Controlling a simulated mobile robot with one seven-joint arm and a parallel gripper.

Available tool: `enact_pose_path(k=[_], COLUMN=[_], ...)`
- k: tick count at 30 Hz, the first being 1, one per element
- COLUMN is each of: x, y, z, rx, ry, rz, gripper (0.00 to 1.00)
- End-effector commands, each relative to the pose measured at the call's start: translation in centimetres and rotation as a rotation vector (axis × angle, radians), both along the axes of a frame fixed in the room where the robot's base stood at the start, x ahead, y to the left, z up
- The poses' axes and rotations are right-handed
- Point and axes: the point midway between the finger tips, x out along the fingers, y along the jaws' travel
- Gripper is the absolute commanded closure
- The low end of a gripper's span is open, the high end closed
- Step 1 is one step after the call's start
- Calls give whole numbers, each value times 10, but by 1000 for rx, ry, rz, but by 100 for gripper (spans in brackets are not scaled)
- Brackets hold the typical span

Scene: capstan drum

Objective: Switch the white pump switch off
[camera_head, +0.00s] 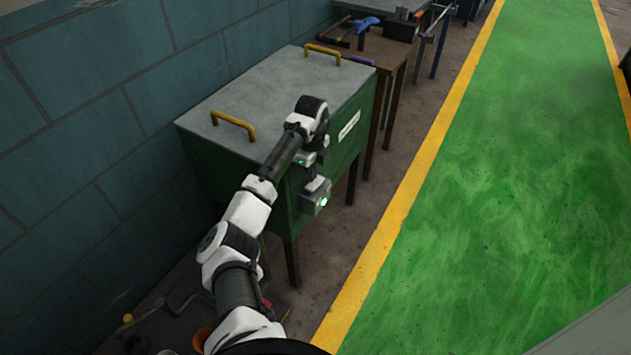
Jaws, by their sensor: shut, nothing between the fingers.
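A small grey-white switch box (316,196) sits on the front of the green cabinet (225,172), with a green glow low on its face. I take it for the white pump switch; its lever or button is too small to make out. My arm reaches over from the bottom of the head view, and its wrist bends down in front of the cabinet. My gripper (311,172) points down just above the box and partly covers its surroundings. It is shut and empty. I cannot tell whether the fingertips touch the box.
The cabinet has a grey lid with two yellow handles (234,125) and a white label (349,126) on its front. Benches with tools (360,30) stand behind it. A blue block wall (90,120) is at the left. The green walkway (480,200) at the right is clear.

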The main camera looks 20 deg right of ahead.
Motion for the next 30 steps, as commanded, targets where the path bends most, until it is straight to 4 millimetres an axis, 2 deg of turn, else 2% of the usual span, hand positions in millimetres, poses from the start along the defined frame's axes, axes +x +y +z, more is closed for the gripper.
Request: enact_pose_path(k=[30], x=[0], y=[0], z=[-8], rx=[0], ry=[0], rz=[0], gripper=[100])
